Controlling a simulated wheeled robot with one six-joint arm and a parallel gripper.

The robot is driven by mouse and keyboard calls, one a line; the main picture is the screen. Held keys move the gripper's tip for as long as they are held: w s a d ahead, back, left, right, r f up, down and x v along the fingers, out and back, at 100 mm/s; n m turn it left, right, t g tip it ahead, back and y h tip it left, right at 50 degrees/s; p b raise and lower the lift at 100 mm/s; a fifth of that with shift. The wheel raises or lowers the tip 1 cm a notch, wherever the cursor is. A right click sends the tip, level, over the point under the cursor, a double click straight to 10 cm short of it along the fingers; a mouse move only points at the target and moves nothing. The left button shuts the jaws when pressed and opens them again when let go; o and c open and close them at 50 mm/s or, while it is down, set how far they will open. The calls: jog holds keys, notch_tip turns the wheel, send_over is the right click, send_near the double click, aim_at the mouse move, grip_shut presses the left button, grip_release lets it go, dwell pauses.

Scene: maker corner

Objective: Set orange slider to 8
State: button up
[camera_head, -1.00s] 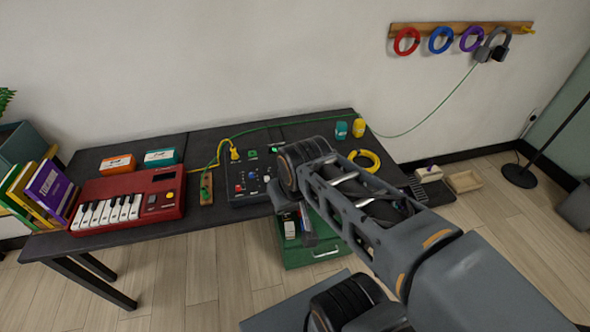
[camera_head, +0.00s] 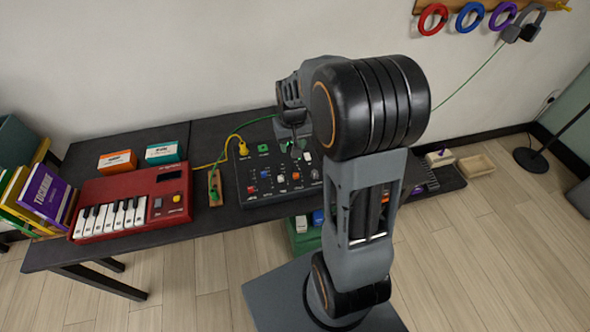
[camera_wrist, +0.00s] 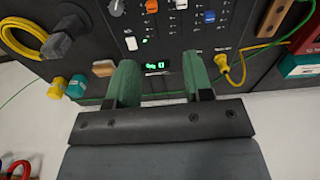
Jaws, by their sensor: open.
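The black control panel (camera_head: 263,196) lies on the dark table, with knobs, sliders and a small lit green display. An orange cap (camera_head: 296,176) also shows on the panel in the head view. My gripper (camera_wrist: 160,62) is open and empty, its green fingers over the panel's display side, apart from the orange cap. The number by the orange cap is too small to read.
A red keyboard (camera_head: 130,204) stands left of the panel, with orange (camera_head: 117,162) and teal (camera_head: 163,153) boxes behind. A yellow cable plug (camera_head: 243,149) rises from the panel's back left. A coiled yellow cable (camera_wrist: 22,38) lies beside the panel.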

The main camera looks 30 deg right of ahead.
send_over(296, 176)
jog(key=w, duration=0.1)
notch_tip(296, 176, down, 5)
jog(key=shift+g, duration=0.4)
jog(key=f, duration=0.4)
jog(key=f+p, duration=0.1)
jog(key=f, duration=0.7)
jog(key=shift+w+d+f+p, duration=0.15)
jog(key=shift+d+f+p, duration=0.1)
jog(key=shift+p, duration=0.05)
jog(key=shift+c, duration=0.2)
grip_shut()
